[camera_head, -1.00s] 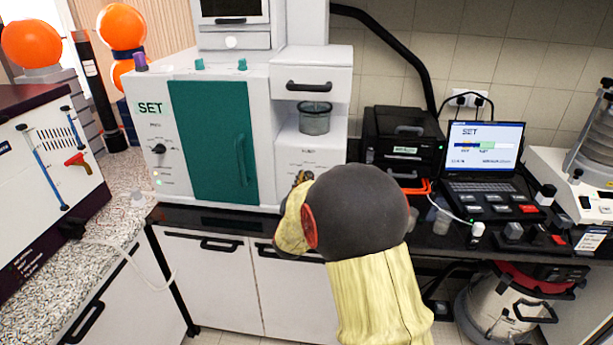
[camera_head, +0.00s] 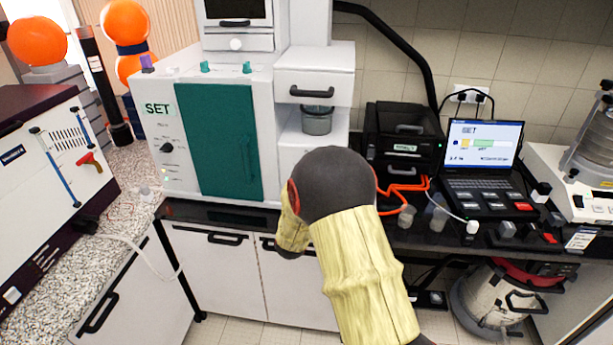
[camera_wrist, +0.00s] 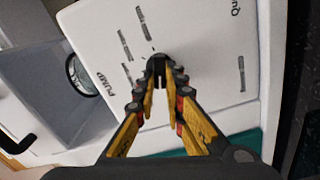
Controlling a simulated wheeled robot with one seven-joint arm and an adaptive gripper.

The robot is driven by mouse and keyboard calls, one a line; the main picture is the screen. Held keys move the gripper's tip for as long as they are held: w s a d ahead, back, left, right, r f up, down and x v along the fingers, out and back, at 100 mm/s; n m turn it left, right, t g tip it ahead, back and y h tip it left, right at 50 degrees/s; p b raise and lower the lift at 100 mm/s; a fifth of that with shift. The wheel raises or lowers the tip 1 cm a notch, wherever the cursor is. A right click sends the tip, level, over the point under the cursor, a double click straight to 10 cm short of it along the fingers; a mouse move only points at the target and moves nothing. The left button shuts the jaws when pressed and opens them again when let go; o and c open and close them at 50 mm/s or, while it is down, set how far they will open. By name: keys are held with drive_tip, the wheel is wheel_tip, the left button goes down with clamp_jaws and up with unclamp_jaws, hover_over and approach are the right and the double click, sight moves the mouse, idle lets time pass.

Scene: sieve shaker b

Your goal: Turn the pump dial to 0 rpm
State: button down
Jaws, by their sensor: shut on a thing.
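The pump panel (camera_wrist: 205,50) is a white face marked PUMP, with short dark printed marks around a small black dial (camera_wrist: 156,62). In the wrist view my gripper (camera_wrist: 160,78) has its yellow-and-black fingers drawn together at the tips on this dial. The fingertips cover much of it, so its pointer and setting cannot be read. In the head view my dark, rounded arm link and yellow sleeve hide the panel, the dial and my fingers.
The white machine (camera_head: 268,120) has a green door (camera_head: 215,140) and another black knob (camera_head: 167,147) at left. A grey cup (camera_head: 317,122) sits in its recess. A laptop (camera_head: 483,150), black box (camera_head: 400,135) and orange tubing (camera_head: 400,190) stand to the right on the black counter.

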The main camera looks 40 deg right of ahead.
drive_tip(key=shift+f+n+p, duration=0.1)
drive_tip(key=shift+n+p, duration=0.7)
drive_tip(key=shift+n, duration=0.8)
drive_tip(key=c, duration=1.9)
unclamp_jaws()
drive_tip(key=shift+o, duration=0.3)
drive_tip(key=v, duration=1.2)
drive_tip(key=shift+w+f, duration=0.1)
